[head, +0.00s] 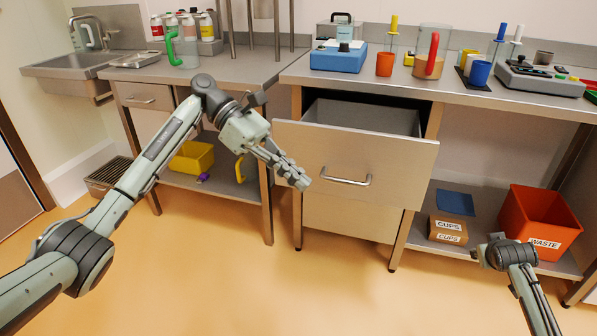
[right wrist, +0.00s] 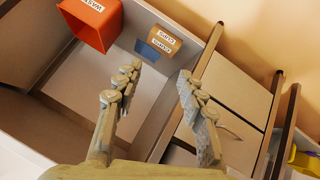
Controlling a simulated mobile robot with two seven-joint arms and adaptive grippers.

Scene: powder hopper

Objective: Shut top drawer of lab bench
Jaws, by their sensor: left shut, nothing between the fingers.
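The top drawer (head: 395,165) of the lab bench (head: 450,92) is pulled out, its grey inside showing behind the front panel. Its bar handle (head: 346,179) is at the middle of the front. My left gripper (head: 300,182) is shut and empty, in front of the panel's left part, left of the handle. I cannot tell whether it touches the panel. My right gripper (right wrist: 160,78) is open and empty in the right wrist view, with the lower shelf beyond it. In the head view only part of my right arm shows at bottom right.
An orange waste bin (head: 535,220) and a cups box (head: 447,229) stand on the lower shelf at right. A blue device (head: 338,57) and an orange cup (head: 385,64) stand on the bench. A yellow bin (head: 192,157) is under the left table. The floor in front is clear.

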